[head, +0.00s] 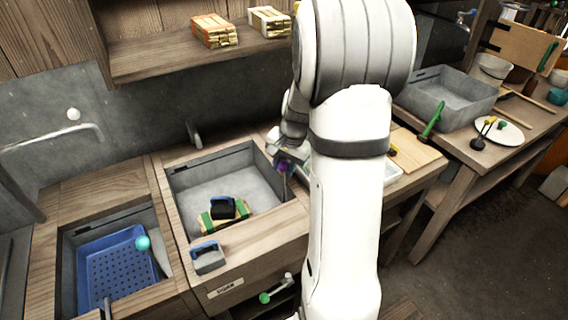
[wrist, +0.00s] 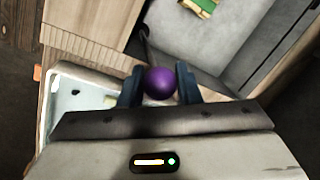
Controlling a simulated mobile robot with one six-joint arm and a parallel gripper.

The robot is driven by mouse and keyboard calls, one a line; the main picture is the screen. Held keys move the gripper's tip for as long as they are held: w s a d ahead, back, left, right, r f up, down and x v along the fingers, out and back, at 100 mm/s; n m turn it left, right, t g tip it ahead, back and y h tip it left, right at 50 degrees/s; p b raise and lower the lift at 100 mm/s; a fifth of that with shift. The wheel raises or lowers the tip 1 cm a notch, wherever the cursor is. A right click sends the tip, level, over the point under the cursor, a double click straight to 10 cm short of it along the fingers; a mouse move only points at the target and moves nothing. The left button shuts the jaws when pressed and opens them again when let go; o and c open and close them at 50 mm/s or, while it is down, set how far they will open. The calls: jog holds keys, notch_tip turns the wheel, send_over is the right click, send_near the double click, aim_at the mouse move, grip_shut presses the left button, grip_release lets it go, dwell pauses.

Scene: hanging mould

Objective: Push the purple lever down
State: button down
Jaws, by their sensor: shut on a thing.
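The purple lever's round knob (wrist: 160,83) sits between the two fingers of my gripper (wrist: 158,84) in the wrist view. My gripper is shut on the knob. In the head view, the purple knob (head: 283,167) shows small at the right edge of the middle sink, with my gripper (head: 284,162) around it. A thin rod runs down from the knob there. My white arm stands in front and hides part of the counter behind it.
The middle sink (head: 183,205) holds a green and yellow block with a dark-blue handled thing. The left sink holds a blue perforated basket (head: 115,270). A white tray (wrist: 62,100) lies beside the lever. A shelf (head: 150,66) overhangs the counter.

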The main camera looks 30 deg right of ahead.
jog(key=shift+f, duration=0.85)
jog(key=shift+s, duration=0.15)
jog(key=c, duration=1.1)
grip_release()
jog(key=r, duration=0.5)
jog(key=s+d+r, duration=0.1)
jog(key=r, duration=0.1)
jog(key=shift+r, duration=0.4)
